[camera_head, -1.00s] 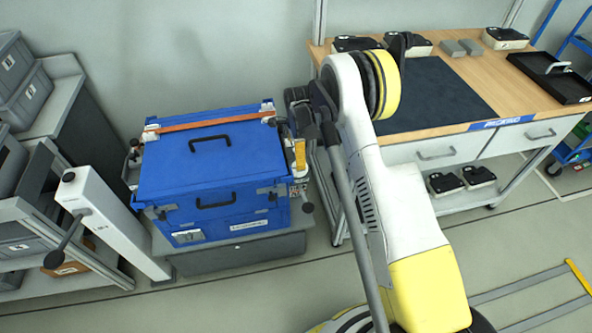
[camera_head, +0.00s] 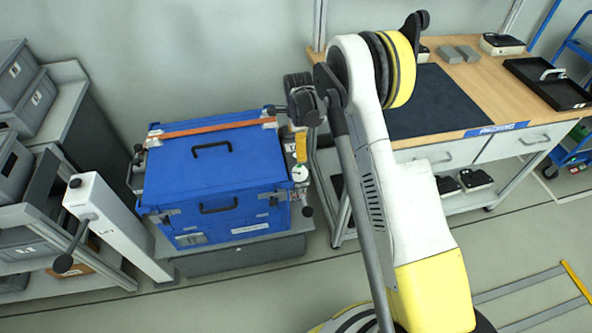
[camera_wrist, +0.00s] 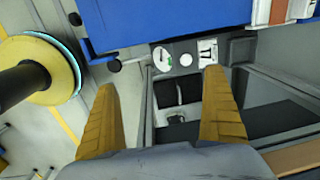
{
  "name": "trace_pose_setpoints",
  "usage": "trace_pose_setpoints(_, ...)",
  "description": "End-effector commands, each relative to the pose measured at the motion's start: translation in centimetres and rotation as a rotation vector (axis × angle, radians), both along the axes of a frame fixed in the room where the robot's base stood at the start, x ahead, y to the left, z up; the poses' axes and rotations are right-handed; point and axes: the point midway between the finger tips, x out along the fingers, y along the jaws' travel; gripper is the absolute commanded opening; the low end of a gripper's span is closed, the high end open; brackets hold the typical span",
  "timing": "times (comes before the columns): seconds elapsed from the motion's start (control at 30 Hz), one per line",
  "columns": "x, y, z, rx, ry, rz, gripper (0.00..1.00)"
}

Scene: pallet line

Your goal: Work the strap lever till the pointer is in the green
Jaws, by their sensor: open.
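The blue crate (camera_head: 165,180) has an orange strap (camera_head: 210,128) across its lid. A small round white gauge (camera_head: 300,173) sits at its right side and also shows in the wrist view (camera_wrist: 162,59), beside a round white button (camera_wrist: 185,60). Its pointer is too small to read. A short rod with a black knob (camera_wrist: 115,66) sticks out left of the gauge, possibly the strap lever; the knob shows in the head view (camera_head: 306,210). My gripper (camera_wrist: 158,80) is open and empty, its yellow fingers spread either side of the gauge area. In the head view it (camera_head: 301,143) hangs over the crate's right edge.
A grey post with a black-knobbed handle (camera_head: 100,215) stands left of the crate, beside shelves of grey bins (camera_head: 28,85). A packing bench (camera_head: 470,90) with a dark mat is on the right, close to my arm. Floor in front is clear.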

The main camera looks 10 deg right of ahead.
Motion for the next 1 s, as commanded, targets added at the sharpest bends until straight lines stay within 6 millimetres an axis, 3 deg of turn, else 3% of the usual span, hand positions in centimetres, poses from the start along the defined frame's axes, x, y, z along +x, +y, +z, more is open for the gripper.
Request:
trace_pose_setpoints(0.1,-0.1,0.0,1.5,0.000,0.000,0.000,1.00)
trace_pose_setpoints(0.37,-0.1,0.0,2.0,0.000,-0.001,0.004,1.00)
trace_pose_setpoints(0.47,-0.5,-0.1,3.8,-0.003,-0.014,0.039,1.00)
trace_pose_setpoints(0.57,-1.3,-0.3,7.6,-0.010,-0.044,0.126,1.00)
trace_pose_setpoints(0.67,-3.1,-0.6,12.8,-0.027,-0.089,0.253,1.00)
trace_pose_setpoints(0.8,-6.7,-1.0,19.5,-0.065,-0.158,0.446,1.00)
trace_pose_setpoints(1.0,-13.4,-1.5,26.6,-0.142,-0.248,0.720,1.00)
